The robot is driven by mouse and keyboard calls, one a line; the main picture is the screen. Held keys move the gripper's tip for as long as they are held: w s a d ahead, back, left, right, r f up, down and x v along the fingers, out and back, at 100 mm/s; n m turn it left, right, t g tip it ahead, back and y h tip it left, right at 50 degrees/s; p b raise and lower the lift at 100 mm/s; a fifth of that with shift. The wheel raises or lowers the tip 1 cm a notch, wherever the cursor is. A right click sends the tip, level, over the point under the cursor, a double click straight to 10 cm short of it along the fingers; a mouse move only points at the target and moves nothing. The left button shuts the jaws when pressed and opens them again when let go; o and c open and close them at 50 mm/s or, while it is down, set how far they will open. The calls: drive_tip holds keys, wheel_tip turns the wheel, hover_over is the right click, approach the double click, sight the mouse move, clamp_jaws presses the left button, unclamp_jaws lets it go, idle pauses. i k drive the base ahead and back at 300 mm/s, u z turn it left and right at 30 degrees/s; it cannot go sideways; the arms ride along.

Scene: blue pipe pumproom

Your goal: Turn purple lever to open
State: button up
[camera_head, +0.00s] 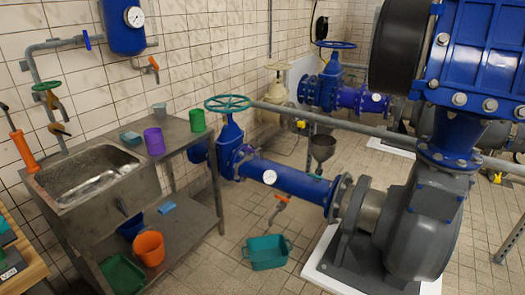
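I cannot make out a lever that is clearly purple. A small blue to violet handle (87,40) stands upright on the grey wall pipe (58,44) at the upper left, above the sink. An orange lever (153,63) sits on a short pipe below the blue tank (124,26). Another orange lever (281,198) is under the large blue pipe (290,179), close to the floor. At this size I cannot tell the open or shut position of any of them. My gripper is not in view.
A metal sink bench (85,182) with a purple cup (154,141) and several containers stands at the left. A teal tub (267,252) lies on the tiled floor. A large grey pump (415,235) fills the right.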

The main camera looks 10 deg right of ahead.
sight(248, 150)
drive_tip(key=u, duration=0.15)
drive_tip(key=i, duration=0.9)
drive_tip(key=z, duration=0.1)
drive_tip(key=k, duration=0.65)
drive_tip(key=u, duration=0.45)
drive_tip(key=i, duration=0.95)
drive_tip(key=u, duration=0.15)
